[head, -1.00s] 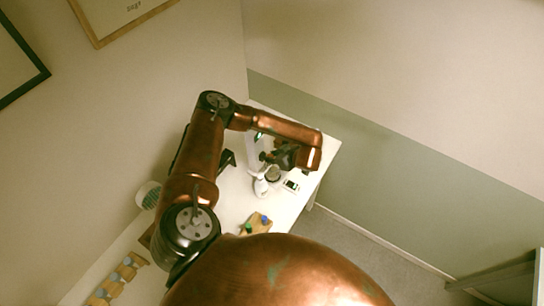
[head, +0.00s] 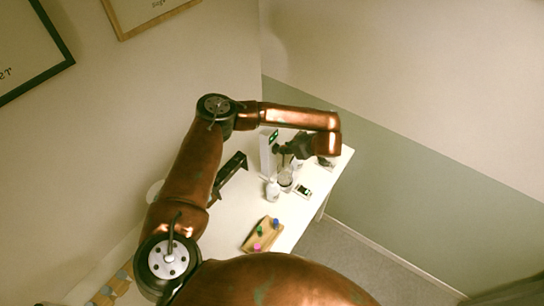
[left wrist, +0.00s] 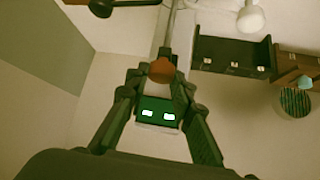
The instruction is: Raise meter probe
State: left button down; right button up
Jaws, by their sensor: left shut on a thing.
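My left gripper (head: 284,150) is shut on an orange-brown piece, apparently the probe's grip (left wrist: 161,70), which shows between the fingertips in the left wrist view. The probe's lower part is hard to make out in the head view. The meter is a pale upright post (head: 266,160) with a lit green screen; the screen also shows between my fingers in the left wrist view (left wrist: 157,115). A clear beaker (head: 285,181) stands on the table below the gripper. My right gripper is not in view.
A white bottle (head: 271,191) stands beside the beaker, and a small white device with a dark display (head: 303,190) lies to its right. A wooden tray (head: 250,243) with coloured caps is nearer. A dark rack (head: 231,172) stands left. The table's right edge is close.

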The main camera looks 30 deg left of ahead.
pick_arm(q)
notch_tip(320, 180, up, 3)
jog(key=shift+f, duration=0.2)
jog(key=shift+r, duration=0.15)
jog(key=shift+w, duration=0.1)
jog(key=c, duration=2.1)
grip_release()
jog(key=o, duration=0.3)
jog(key=shift+o, duration=0.7)
jog(key=v, duration=1.2)
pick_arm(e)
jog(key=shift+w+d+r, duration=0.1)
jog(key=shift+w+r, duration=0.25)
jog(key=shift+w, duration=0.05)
